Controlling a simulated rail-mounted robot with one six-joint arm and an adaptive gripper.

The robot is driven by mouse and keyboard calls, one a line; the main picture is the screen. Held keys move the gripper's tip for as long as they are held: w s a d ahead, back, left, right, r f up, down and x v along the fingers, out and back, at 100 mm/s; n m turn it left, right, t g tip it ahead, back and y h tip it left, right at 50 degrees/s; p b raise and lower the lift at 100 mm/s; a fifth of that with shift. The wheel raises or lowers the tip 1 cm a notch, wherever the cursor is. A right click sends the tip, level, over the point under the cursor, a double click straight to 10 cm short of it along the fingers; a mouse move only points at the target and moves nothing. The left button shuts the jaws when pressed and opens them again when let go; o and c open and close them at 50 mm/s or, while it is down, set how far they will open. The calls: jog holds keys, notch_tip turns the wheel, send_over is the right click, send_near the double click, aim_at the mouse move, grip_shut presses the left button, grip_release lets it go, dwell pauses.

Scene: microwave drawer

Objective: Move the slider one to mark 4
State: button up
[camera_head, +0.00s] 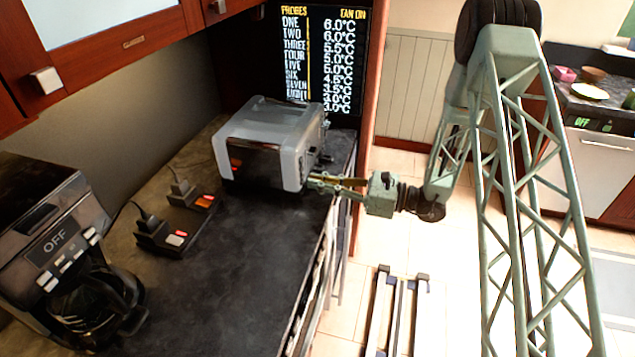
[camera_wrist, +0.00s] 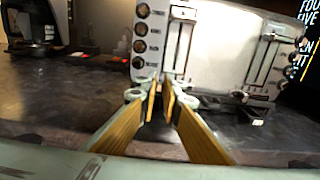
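A white and grey toaster (camera_head: 259,121) stands on the dark counter. The wrist view shows its control face (camera_wrist: 222,50), with a left slider slot (camera_wrist: 179,45) and a right slider slot (camera_wrist: 265,58). The right slider's knob (camera_wrist: 272,37) sits high on its slot. The left slider's knob is not clear; the low end of its slot lies near my fingertips. Neither slider's number is readable. My gripper (camera_head: 318,180) is at the toaster's right face. In the wrist view my gripper (camera_wrist: 162,82) has its two yellow-brown fingers close together with a narrow gap; whether they hold a knob is unclear.
Round dials (camera_wrist: 140,46) line the toaster face left of the slots. A coffee maker (camera_head: 62,250) and two small switch boxes (camera_head: 170,237) stand left on the counter (camera_head: 225,285). A display board (camera_head: 320,50) is behind. Cabinets (camera_head: 110,50) hang above.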

grip_shut()
jog(key=shift+w+d, duration=0.2)
jog(key=shift+w, duration=0.45)
jog(key=shift+w+d, duration=0.15)
jog(key=shift+w, duration=0.5)
jog(key=o, duration=0.6)
grip_release()
jog(key=shift+c, duration=0.2)
jog(key=shift+d, duration=0.15)
jog(key=v, duration=1.1)
jog(key=shift+d, duration=0.35)
